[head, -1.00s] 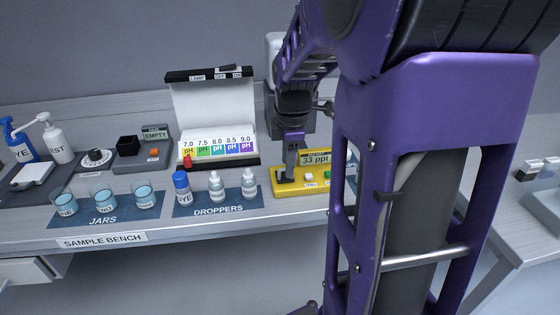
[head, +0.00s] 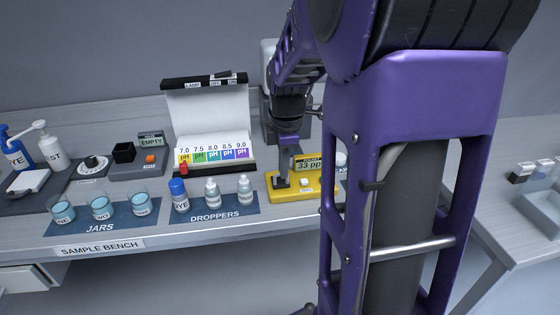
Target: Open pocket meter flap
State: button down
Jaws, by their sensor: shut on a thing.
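The pocket meter is a yellow device (head: 310,193) lying on the bench at the right of the droppers. Its raised display (head: 309,165) reads 33 pp, with the rest cut off by my arm. A pale button (head: 304,182) shows on its top. My gripper (head: 283,181) points down at the meter's left end and is shut, with its tip at a small dark part there. That dark part looks like the flap, but the fingers hide most of it. I cannot tell how far the flap is raised.
Capped dropper bottles (head: 212,194) stand on a blue mat just left of the meter. Jars of blue liquid (head: 100,208) stand farther left. A pH colour box (head: 208,130) stands behind with its lid up. My arm hides the bench right of the meter.

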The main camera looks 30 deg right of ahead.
jog(key=w+r+g+p, duration=0.1)
jog(key=p, duration=0.3)
jog(key=shift+d+r+g, duration=0.1)
jog(key=shift+r+g, duration=0.05)
jog(key=shift+g, duration=0.15)
jog(key=shift+w+d+g+y+p, duration=0.1)
jog(key=shift+w+g+y+p, duration=0.3)
jog(key=shift+g+p, duration=0.55)
jog(key=shift+w+d+g+y+p, duration=0.2)
jog(key=shift+w+g+y+p, duration=0.1)
jog(key=shift+w+g+p, duration=0.4)
jog(key=shift+w+d+g+y, duration=0.2)
jog(key=shift+w+g, duration=0.25)
jog(key=shift+g, duration=0.45)
jog(key=shift+w+d+g+y, duration=0.15)
jog(key=shift+w+g, duration=0.25)
jog(key=shift+g, duration=0.45)
jog(key=shift+a, duration=0.1)
jog(key=c, duration=0.9)
grip_release()
jog(key=shift+c, duration=0.2)
jog(key=shift+w, duration=0.1)
